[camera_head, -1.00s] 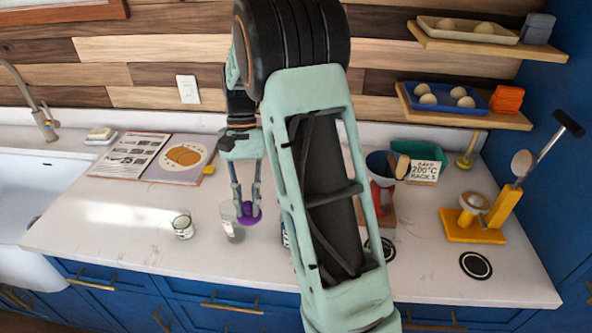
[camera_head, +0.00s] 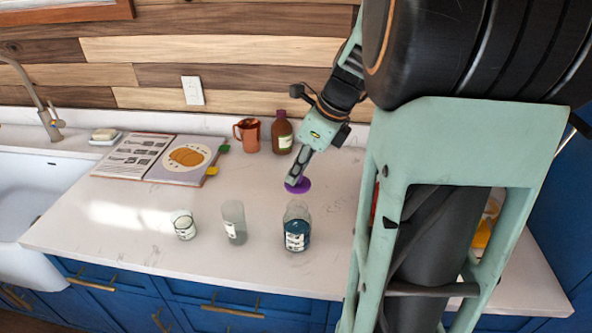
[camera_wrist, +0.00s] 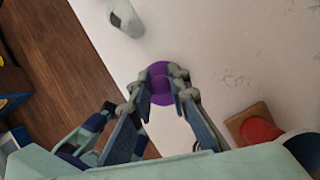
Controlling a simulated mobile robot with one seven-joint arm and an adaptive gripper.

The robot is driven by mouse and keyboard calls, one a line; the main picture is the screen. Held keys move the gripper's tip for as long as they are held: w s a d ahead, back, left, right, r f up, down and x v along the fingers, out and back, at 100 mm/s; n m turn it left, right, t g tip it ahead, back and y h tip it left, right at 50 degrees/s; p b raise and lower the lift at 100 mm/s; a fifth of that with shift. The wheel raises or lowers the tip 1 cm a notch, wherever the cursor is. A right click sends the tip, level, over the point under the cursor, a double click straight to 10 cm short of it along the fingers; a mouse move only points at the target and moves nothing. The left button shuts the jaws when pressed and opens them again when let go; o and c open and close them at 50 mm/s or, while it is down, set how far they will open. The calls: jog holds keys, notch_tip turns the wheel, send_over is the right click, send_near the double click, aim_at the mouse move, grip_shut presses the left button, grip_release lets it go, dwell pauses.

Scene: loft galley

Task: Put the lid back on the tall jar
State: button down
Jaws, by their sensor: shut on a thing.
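A purple round lid (camera_head: 304,187) is held at the end of my gripper (camera_head: 293,184), behind the jars in the head view. In the wrist view the lid (camera_wrist: 161,92) sits between the two fingertips of my gripper (camera_wrist: 160,78), which is shut on it. Its height above the counter is hard to tell. A tall, slim, frosted jar (camera_head: 233,224) stands upright and open on the counter, in front and left of the lid. A wider clear jar with dark blue contents and a label (camera_head: 297,233) stands just in front of the lid.
A small glass with a pale label (camera_head: 184,225) stands left of the frosted jar. A copper mug (camera_head: 248,135) and brown bottle (camera_head: 282,132) stand at the back. An open book (camera_head: 155,158) lies left. My arm hides the right side. The counter's middle is mostly clear.

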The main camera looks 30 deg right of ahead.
aim_at(299, 184)
jog(key=shift+f+b, duration=2.3)
jog(key=shift+f, duration=0.05)
jog(key=shift+f+b, duration=0.35)
jog(key=shift+f, duration=0.5)
jog(key=shift+r+p, duration=0.1)
jog(key=shift+p, duration=0.45)
jog(key=shift+f+p, duration=0.25)
jog(key=shift+p, duration=0.1)
dwell(0.3)
jog(key=c, duration=1.3)
grip_release()
jog(key=shift+o, duration=0.2)
jog(key=shift+r, duration=0.1)
